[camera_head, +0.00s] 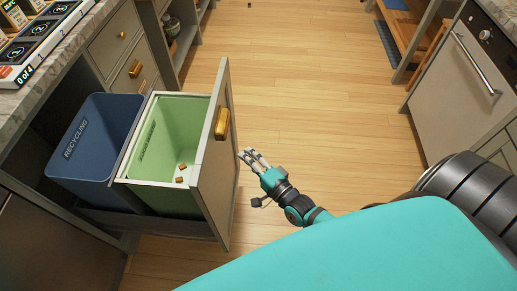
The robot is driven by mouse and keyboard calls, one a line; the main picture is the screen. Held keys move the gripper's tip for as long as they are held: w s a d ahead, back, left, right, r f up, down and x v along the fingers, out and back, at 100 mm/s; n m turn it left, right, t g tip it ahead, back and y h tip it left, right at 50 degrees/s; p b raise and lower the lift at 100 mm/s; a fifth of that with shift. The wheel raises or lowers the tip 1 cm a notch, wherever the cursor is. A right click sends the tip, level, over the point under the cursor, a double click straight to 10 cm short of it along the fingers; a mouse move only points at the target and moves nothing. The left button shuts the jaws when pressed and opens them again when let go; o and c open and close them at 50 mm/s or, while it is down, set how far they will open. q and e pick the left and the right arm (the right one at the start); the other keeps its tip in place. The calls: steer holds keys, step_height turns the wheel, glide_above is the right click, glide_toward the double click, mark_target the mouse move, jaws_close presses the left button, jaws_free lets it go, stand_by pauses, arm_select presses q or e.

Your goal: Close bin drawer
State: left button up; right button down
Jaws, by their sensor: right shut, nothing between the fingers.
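The bin drawer stands pulled out from the counter on the left. Its grey front panel (213,175) carries a brass handle (222,123) on the outer face. A blue recycling bin (92,155) and a green bin (168,150) sit in the drawer. The green bin holds a few small brown and white bits. My right gripper (250,156) is shut and empty. It is just right of the front panel, lower than the handle in the picture, pointing toward the panel. I cannot tell whether it touches the panel. My left gripper is not in view.
Closed drawers with brass pulls (136,69) are beyond the bins. A stone countertop (25,95) with boxed items is at upper left. A dishwasher (465,90) stands on the right. The wooden floor (300,90) between the counters is clear.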

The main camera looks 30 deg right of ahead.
mark_target(221, 143)
steer(key=shift+w+a, duration=1.8)
steer(key=shift+w, duration=0.1)
